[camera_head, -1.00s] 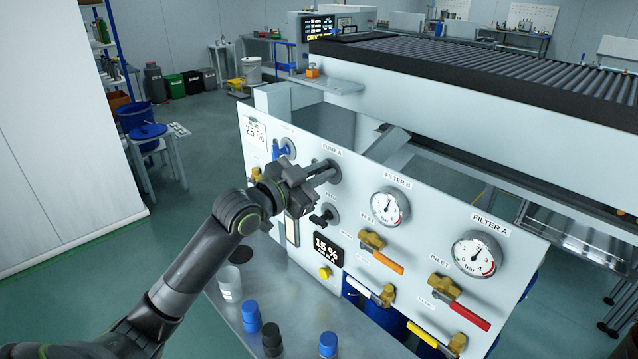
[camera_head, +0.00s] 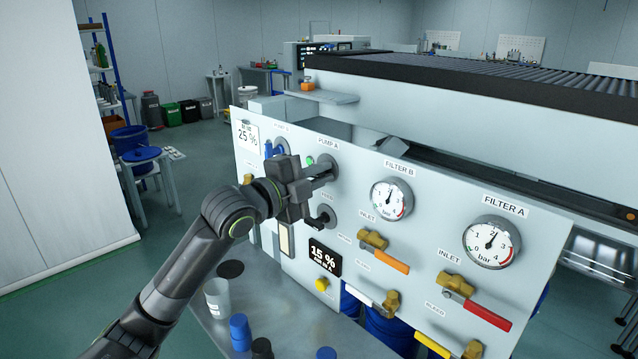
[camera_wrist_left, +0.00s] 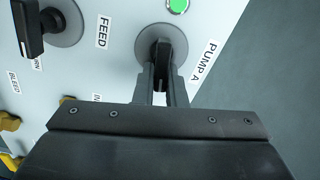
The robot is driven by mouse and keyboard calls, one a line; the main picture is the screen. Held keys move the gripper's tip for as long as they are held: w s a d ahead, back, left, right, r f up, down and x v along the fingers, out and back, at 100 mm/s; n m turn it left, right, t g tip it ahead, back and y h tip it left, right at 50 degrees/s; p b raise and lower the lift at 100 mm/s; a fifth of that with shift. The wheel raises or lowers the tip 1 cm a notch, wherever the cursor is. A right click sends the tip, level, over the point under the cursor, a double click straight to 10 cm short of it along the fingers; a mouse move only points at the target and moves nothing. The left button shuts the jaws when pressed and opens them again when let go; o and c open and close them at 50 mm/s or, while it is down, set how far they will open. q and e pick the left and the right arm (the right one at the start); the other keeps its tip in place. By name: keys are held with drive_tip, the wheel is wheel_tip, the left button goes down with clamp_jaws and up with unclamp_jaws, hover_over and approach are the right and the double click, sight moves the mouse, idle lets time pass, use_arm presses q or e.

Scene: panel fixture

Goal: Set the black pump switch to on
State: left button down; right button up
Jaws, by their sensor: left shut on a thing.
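The black pump switch (camera_wrist_left: 165,60) sits on a round grey plate beside the PUMP A label in the left wrist view. In the head view its grey plate (camera_head: 328,166) shows on the white panel under the PUMP A label, with the handle mostly hidden by my gripper. My left gripper (camera_head: 318,181) is shut on the switch; the wrist view shows its two fingers (camera_wrist_left: 161,84) on either side of the black handle. A green lamp (camera_wrist_left: 178,5) beside the switch looks lit, also in the head view (camera_head: 310,160). My right gripper is not in view.
A black FEED switch (camera_head: 322,219) sits just below my gripper. A blue-handled switch (camera_head: 270,149) is to its left. Gauges (camera_head: 391,199) and valves with orange and red levers (camera_head: 474,302) are to the right. A cup (camera_head: 218,298) and bottles stand on the shelf below.

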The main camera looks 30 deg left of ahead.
use_arm(q)
drive_tip(key=shift+f+m+b, duration=0.3)
drive_tip(key=shift+m+b, duration=0.4)
drive_tip(key=shift+m, duration=0.5)
drive_tip(key=c, duration=1.5)
unclamp_jaws()
drive_tip(key=shift+s, duration=0.1)
